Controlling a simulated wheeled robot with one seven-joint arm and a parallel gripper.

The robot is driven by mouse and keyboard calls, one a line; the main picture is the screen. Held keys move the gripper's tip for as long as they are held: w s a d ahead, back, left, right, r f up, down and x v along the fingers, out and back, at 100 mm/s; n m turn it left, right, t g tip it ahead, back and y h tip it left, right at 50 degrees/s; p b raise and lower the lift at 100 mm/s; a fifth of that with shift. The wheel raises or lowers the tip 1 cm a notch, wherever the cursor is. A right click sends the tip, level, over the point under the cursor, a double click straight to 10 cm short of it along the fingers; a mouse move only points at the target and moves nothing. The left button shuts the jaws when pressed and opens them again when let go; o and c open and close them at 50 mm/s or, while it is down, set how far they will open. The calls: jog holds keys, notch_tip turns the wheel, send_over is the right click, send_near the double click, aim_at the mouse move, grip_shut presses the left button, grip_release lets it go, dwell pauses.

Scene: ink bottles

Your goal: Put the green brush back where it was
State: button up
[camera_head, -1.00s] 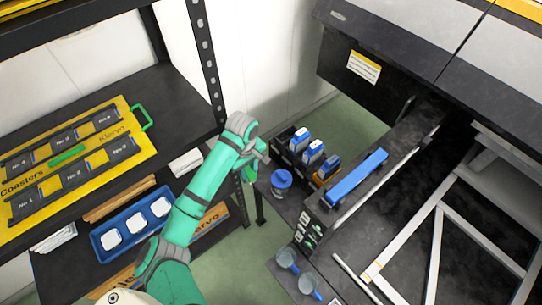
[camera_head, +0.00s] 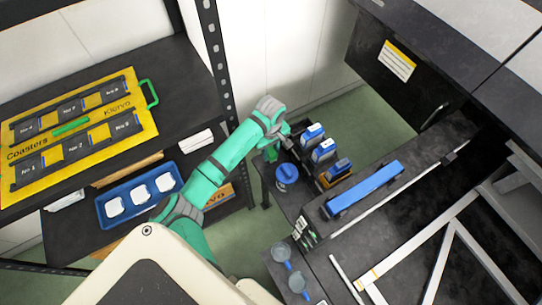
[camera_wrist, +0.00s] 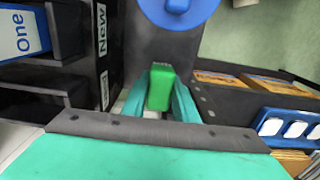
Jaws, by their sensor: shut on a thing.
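My gripper (camera_wrist: 160,95) is shut on the green brush (camera_wrist: 159,88), shown as a green block between the two fingers in the wrist view. In the head view my gripper (camera_head: 271,152) is at the left end of the dark ledge, by the ink bottles. Only a little green shows there, and the brush's far end is hidden. A round blue-lidded pot (camera_head: 287,174) stands just right of and below the gripper. It also shows in the wrist view (camera_wrist: 205,12), beyond the fingertips.
Several blue-capped bottles (camera_head: 322,150) stand in a dark rack right of the gripper. A blue bar (camera_head: 365,190) lies on the machine. The shelf at left holds a yellow coaster board (camera_head: 85,145) and, lower, a blue tray (camera_head: 104,208) with white pieces. Two clear cups (camera_head: 281,252) sit low in front.

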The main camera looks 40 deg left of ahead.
aim_at(271, 150)
jog(key=shift+f, duration=1.7)
jog(key=o, duration=1)
jog(key=shift+f, duration=0.1)
jog(key=shift+o, duration=0.2)
notch_tip(271, 150, up, 12)
jog(key=shift+r, duration=0.15)
